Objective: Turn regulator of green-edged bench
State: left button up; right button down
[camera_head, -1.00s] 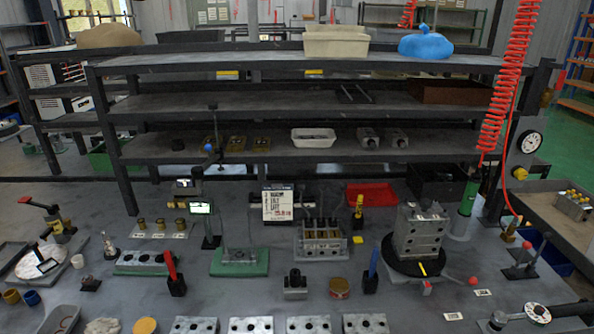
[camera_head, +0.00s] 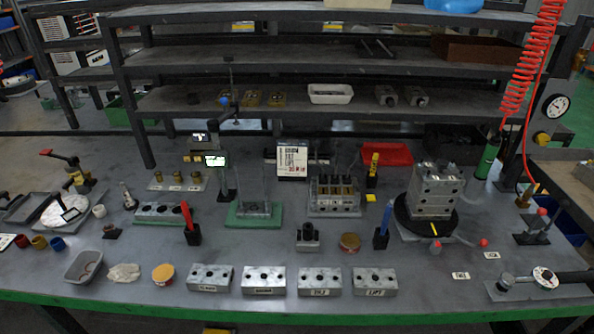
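The green-edged bench (camera_head: 130,309) spans the head view, with its green front edge near the bottom. At its right, on the dark shelf post, is a round white-faced gauge (camera_head: 556,106) with a dark needle. A yellow knob (camera_head: 541,138) sits just below and left of the gauge; this looks like the regulator. A red coiled hose (camera_head: 520,80) hangs just left of them. The knob's markings are too small to read. Neither of my grippers is in view.
Several metal valve blocks (camera_head: 375,282) line the bench front. A block stack (camera_head: 436,190) stands on a black turntable at right. A lever tool (camera_head: 540,284) lies at the front right corner. A second bench (camera_head: 570,180) stands beyond the right end.

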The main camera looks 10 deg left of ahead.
aim_at(543, 139)
jog(key=i+l, duration=0.1)
jog(key=l, duration=0.8)
jog(key=i+l, duration=0.1)
jog(key=l, duration=0.75)
jog(key=u, duration=0.05)
